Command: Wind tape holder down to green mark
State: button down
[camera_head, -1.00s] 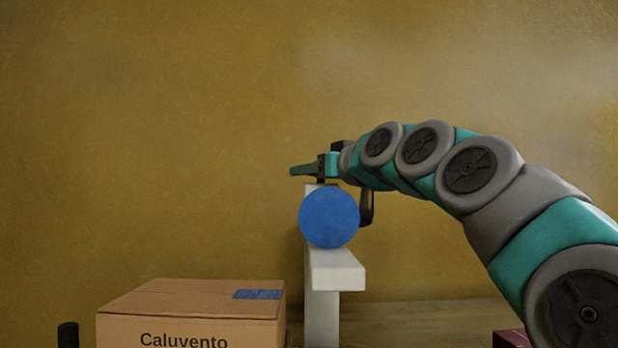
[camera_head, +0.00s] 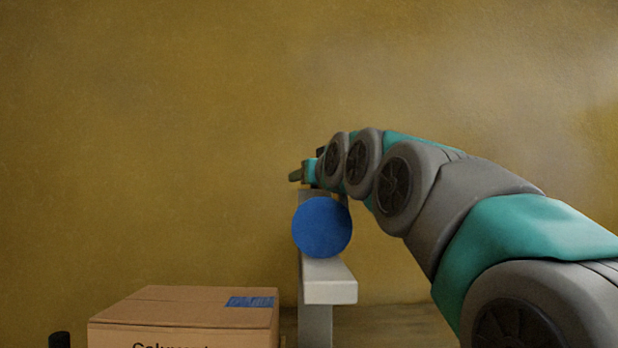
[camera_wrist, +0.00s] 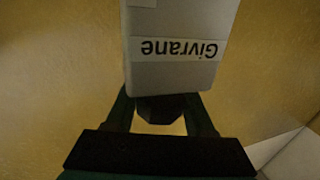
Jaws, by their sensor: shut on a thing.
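A blue disc (camera_head: 322,227), perhaps the tape on its holder, sits in front of a white upright stand with a pale ledge (camera_head: 330,291). My gripper (camera_head: 296,176) is at the top of this stand, above and slightly left of the disc, and the arm reaches in from the right. In the wrist view my gripper (camera_wrist: 161,106) is shut on a dark grey knob (camera_wrist: 160,110), at the end of a white block labelled "Givrane" (camera_wrist: 175,75), seen upside down. I see no green mark in either view.
A cardboard box (camera_head: 185,310) stands at lower left, with a small black object (camera_head: 60,340) beside it. A yellow-brown wall (camera_head: 150,120) is behind. The space left of the stand above the box is clear.

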jog(key=shift+c, duration=1.3)
grip_release()
jog(key=shift+r, duration=0.1)
jog(key=s+d+r+b, duration=0.1)
jog(key=s+r, duration=0.1)
jog(key=s, duration=0.6)
jog(key=s+d+r+b, duration=0.1)
jog(key=s+d+r, duration=0.1)
jog(key=s, duration=0.5)
jog(key=shift+s+d+r, duration=0.15)
jog(key=shift+s+r, duration=0.25)
